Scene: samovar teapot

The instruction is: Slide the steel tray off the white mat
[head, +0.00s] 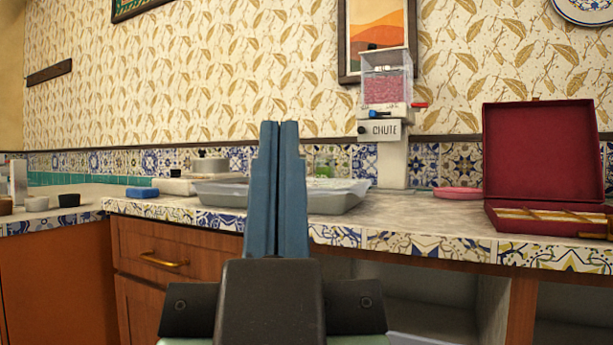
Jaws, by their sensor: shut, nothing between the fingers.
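A shallow grey tray (340,202) with sloping walls sits on the counter behind my gripper. A grey rim also shows to the left of the fingers, but I cannot tell if it is the same tray. A pale flat edge (174,187) left of it may be the white mat; the tray and my fingers hide most of that area. My gripper (279,124) stands in front of the counter in the head view, its two blue fingers together and empty. I cannot tell whether it touches the tray.
A lidded pot (209,166) and a blue sponge (142,193) are at the left. A candy dispenser marked CHUTE (386,130), a pink dish (460,193) and an open red case (538,160) are at the right. Bare counter (420,215) lies between tray and case.

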